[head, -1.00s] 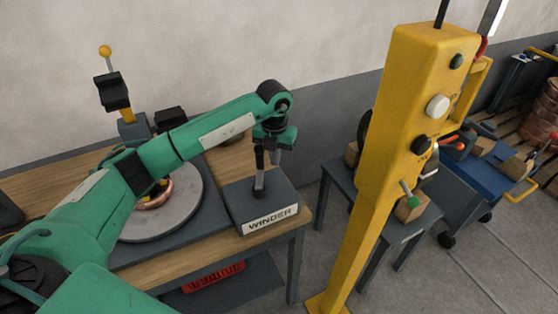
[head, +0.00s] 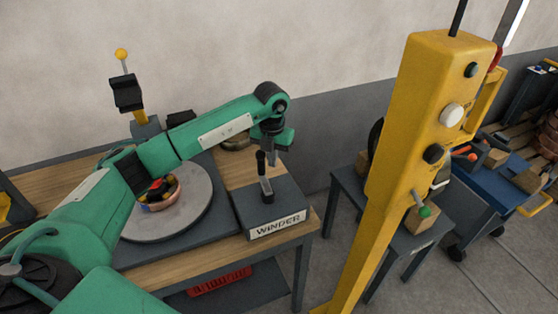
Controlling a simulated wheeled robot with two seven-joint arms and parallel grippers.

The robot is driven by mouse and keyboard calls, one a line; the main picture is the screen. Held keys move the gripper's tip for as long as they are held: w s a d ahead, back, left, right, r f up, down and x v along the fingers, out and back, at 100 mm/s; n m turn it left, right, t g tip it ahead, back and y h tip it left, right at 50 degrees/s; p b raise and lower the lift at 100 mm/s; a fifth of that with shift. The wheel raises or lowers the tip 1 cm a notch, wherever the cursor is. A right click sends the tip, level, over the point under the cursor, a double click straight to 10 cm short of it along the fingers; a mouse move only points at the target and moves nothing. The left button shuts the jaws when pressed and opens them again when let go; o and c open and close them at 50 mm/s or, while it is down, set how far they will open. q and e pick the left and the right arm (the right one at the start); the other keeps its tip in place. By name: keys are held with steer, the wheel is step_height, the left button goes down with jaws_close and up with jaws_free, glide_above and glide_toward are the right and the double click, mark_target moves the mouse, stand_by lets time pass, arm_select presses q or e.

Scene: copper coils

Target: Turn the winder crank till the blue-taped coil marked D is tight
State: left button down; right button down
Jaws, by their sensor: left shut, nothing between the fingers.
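The grey winder box (head: 284,204), labelled WINDER, stands at the right end of the bench. Its crank (head: 264,176) is a short lever with a black grip, standing nearly upright. My left gripper (head: 273,157) points down just behind and right of the crank's grip. It is shut and empty; whether it touches the crank I cannot tell. A copper coil (head: 163,201) lies on the round grey turntable (head: 188,217), partly hidden by my left arm. Neither blue tape nor a letter D can be made out on it. My right gripper is out of view.
A yellow control post (head: 413,127) with several buttons stands close on the right, in front of a small table (head: 349,186) with wooden blocks. A blue cart (head: 478,195) is behind it. A red crate (head: 219,281) sits under the bench. A yellow-knobbed lever (head: 122,56) rises at the back left.

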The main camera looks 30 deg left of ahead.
arm_select(q)
steer(key=shift+a+f, duration=0.1)
steer(key=shift+a, duration=0.05)
steer(key=shift+d, duration=0.25)
steer(key=shift+w+d, duration=0.15)
steer(key=shift+d, duration=0.7)
